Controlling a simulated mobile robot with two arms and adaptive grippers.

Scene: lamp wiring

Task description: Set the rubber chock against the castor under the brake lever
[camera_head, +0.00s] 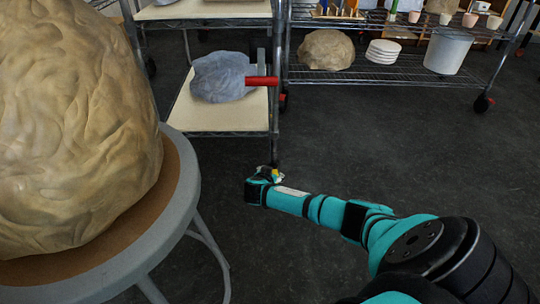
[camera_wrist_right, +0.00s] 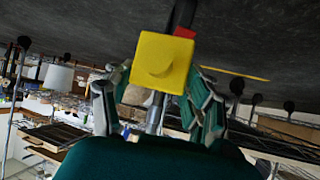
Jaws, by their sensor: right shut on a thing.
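The rubber chock (camera_wrist_right: 163,62) is a yellow block with a raised round boss, held between the fingers of my right gripper (camera_wrist_right: 160,95) in the wrist view. I cannot tell whether chock and castor touch. In the head view my gripper covers the foot of the near shelf post (camera_head: 275,130). My left gripper is not in view.
A wire rack (camera_head: 370,72) with a white bucket (camera_head: 447,52) stands at the back. A grey lump (camera_head: 222,78) and a red bar (camera_head: 262,81) are on the near shelf. A round stool (camera_head: 180,205) with a large clay lump fills the left. Floor at right is clear.

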